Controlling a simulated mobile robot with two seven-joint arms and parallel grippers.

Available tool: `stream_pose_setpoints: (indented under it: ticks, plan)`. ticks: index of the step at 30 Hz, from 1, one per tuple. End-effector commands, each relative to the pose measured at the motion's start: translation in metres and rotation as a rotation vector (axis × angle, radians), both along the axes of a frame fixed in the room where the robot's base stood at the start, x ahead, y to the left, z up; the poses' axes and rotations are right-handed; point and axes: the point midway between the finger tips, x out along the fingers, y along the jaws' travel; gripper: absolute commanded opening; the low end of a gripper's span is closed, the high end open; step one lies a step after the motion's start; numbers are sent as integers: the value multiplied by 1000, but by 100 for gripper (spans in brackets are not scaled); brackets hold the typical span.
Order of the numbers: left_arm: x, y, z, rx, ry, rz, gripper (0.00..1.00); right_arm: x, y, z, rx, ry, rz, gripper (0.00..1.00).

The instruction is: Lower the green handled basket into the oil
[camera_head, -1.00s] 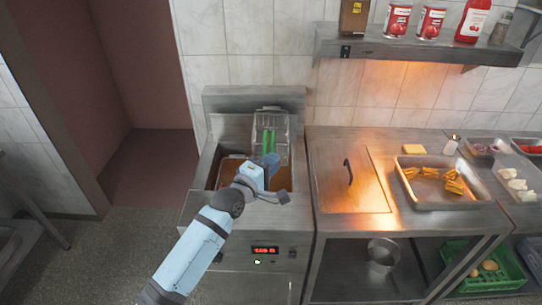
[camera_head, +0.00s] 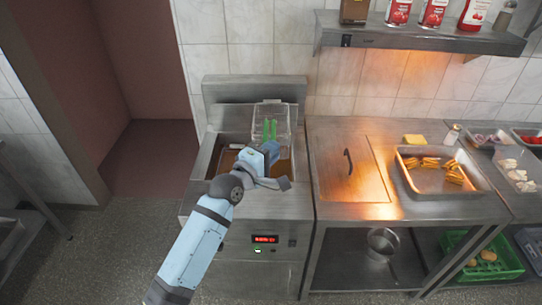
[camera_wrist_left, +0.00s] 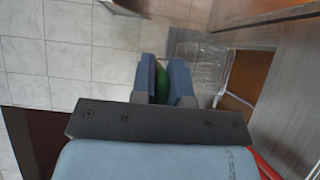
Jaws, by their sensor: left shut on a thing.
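The basket (camera_head: 284,115) is a clear wire basket with green handle bars (camera_head: 270,128). It is at the back right of the fryer (camera_head: 247,90), above the vat with brown oil (camera_head: 228,160). My left gripper (camera_head: 271,149) is in front of the basket and shut on its green handle. In the left wrist view the green handle shows between the two blue fingers (camera_wrist_left: 167,82), with the basket mesh (camera_wrist_left: 197,62) beyond and the oil (camera_wrist_left: 249,76) to the right. My gripper and arm hide the basket's lower part, so its height over the oil is unclear. My right gripper is out of view.
Right of the fryer is a steel counter with a lidded hatch (camera_head: 352,172) and a tray (camera_head: 440,185) of yellow fries. A shelf (camera_head: 420,37) with cans and bottles hangs above it. A green crate (camera_head: 487,262) stands below. Open floor lies left of the fryer.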

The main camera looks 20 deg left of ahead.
Motion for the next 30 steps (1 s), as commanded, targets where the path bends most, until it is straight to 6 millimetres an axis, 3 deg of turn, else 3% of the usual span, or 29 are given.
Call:
stream_pose_setpoints:
  ticks: [7,9,14,30]
  plan:
    - [0,0,-23,3,0,0,0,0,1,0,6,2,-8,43]
    - [0,0,-39,2,-2,0,0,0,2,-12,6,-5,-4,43]
    - [0,0,-60,1,-3,0,0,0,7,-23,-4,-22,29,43]
    - [0,0,-130,2,-3,0,0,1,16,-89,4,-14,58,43]
